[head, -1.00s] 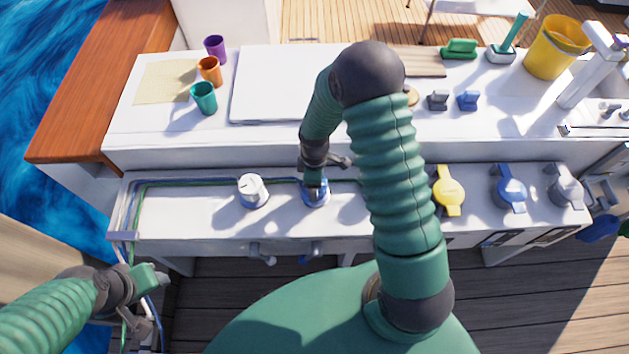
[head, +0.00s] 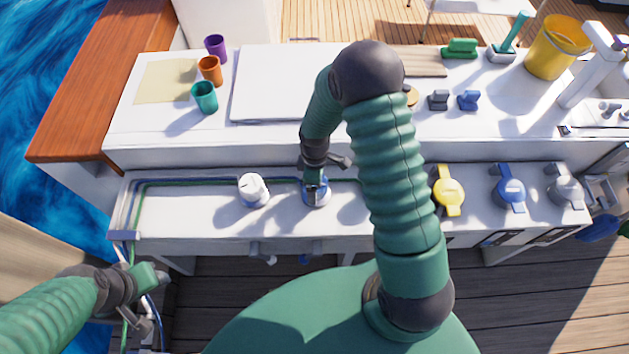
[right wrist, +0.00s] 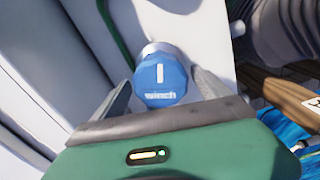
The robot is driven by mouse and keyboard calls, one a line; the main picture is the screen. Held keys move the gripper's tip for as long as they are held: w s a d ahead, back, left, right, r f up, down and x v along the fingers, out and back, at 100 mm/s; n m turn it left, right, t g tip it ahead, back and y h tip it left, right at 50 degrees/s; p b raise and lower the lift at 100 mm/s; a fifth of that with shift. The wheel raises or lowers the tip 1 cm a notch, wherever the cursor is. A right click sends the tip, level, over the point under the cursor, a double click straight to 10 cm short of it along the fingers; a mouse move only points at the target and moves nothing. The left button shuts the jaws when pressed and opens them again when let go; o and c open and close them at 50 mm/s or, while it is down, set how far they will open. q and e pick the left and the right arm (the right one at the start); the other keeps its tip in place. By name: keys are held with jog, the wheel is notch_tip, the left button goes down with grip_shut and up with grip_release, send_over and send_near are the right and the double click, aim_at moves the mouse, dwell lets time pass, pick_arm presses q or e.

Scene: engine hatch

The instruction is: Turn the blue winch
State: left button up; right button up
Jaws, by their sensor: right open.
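The blue winch knob (head: 316,194) stands on the white lower ledge, left of centre in the head view, partly hidden by my right gripper (head: 318,180). In the right wrist view the blue winch (right wrist: 161,84) has a white line on its top and the word "winch" on its front. There my right gripper (right wrist: 162,96) is open, with one finger on each side of the knob; I cannot tell whether they touch it. My left gripper (head: 148,288) is low at the left, apart from the ledge, and its jaws are too unclear to read.
A white knob (head: 253,190) stands just left of the blue winch. A yellow handle (head: 448,192), a blue handle (head: 511,190) and a grey handle (head: 565,188) line the ledge at right. Green and blue lines run along the ledge's left part.

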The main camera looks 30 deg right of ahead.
notch_tip(320, 180, up, 17)
jog(key=p, duration=0.2)
jog(key=shift+f, duration=0.1)
dwell(0.3)
